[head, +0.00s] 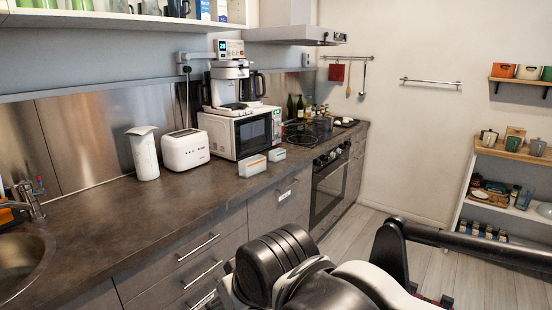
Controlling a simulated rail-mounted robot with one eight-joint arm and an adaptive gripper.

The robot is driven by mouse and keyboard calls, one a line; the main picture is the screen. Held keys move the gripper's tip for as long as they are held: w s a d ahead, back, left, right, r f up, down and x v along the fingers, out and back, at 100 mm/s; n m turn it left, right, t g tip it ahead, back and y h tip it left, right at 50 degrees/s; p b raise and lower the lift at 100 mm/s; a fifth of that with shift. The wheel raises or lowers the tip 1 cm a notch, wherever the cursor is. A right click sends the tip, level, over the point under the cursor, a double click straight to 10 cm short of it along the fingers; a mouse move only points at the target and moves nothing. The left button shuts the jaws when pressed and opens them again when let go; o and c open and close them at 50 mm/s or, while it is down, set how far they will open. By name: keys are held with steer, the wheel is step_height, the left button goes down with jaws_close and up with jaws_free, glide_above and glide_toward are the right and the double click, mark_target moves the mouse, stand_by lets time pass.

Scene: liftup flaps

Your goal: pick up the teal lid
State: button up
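I cannot make out a teal lid for certain in the head view. A pale blue round item (545,210) lies on the lower shelf unit at the right edge, also partly cut off. My arm's black and white links fill the bottom middle and right. The fingers of my gripper do not show, so its hold cannot be seen.
A long dark counter (105,228) carries a white toaster (185,150), a white jug (145,155), a microwave (243,133) with a coffee machine on top, and two small boxes (252,165). A sink (22,262) is at left. Floor (480,285) shows between counter and shelves.

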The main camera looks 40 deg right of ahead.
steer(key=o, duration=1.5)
